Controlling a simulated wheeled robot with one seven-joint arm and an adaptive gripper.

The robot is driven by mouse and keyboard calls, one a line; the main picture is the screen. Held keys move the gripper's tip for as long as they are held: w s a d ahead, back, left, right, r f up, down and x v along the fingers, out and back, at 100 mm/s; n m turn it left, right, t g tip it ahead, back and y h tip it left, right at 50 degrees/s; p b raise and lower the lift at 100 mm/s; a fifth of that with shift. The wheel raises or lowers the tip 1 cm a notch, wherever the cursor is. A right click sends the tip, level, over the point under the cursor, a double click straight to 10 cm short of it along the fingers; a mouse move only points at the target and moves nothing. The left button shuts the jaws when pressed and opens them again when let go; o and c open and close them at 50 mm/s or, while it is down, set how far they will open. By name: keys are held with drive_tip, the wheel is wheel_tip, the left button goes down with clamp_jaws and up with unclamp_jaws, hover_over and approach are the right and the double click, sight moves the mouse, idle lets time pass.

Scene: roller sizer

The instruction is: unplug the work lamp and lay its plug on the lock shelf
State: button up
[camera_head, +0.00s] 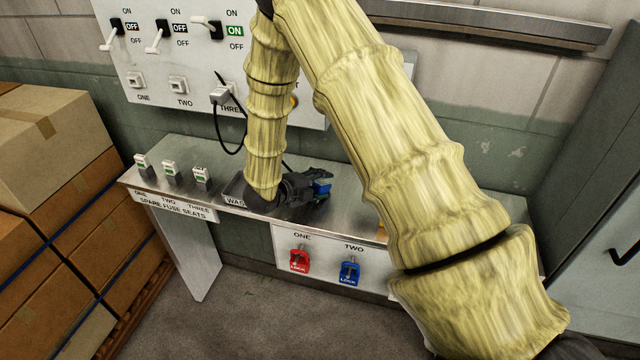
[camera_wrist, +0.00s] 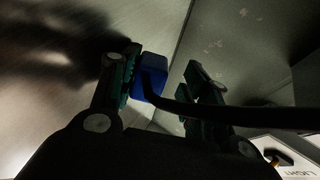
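A blue plug-like block (camera_wrist: 154,76) with a black cord lies between the fingers of my gripper (camera_wrist: 160,88) in the wrist view. It is close against the left finger, with a gap to the right finger, so the gripper looks open. The cord runs right, in front of the right finger. In the head view my gripper (camera_head: 305,188) is low over the metal shelf (camera_head: 345,207), the blue block (camera_head: 322,187) at its tip. I cannot tell whether the block rests on the shelf. The work lamp is not recognisable here.
A wall panel (camera_head: 150,65) carries several levers and sockets; a black cord (camera_head: 218,130) hangs from socket three (camera_head: 222,95). Spare fuses (camera_head: 171,170) stand at shelf left. A red lock (camera_head: 299,259) and a blue lock (camera_head: 349,272) hang below. Boxes (camera_head: 50,130) stand left.

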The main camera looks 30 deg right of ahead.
idle(0.3)
drive_tip(key=v, duration=1.2)
idle(0.5)
